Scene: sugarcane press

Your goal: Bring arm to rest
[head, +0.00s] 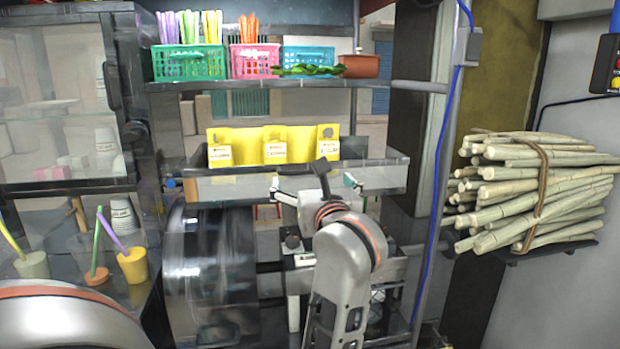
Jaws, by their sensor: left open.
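My left gripper (316,188) is in the middle of the head view, seen from behind past its grey arm. Its fingers are spread apart, and I see nothing held between them. It appears in front of the clear-sided shelf tray (225,190), below the yellow labelled holders (274,146). I cannot tell whether it touches the tray. The wrist hides part of the metal machinery behind it. A large grey link of mine with an orange ring fills the lower left corner. My right gripper is not in view.
A dark shiny drum (208,262) stands left of the arm. Cups with straws (132,265) stand at lower left. A bundle of cane (535,190) lies on a right-hand wall shelf. Coloured baskets (188,63) sit on the upper shelf. A post with a blue cable (437,195) rises right of the arm.

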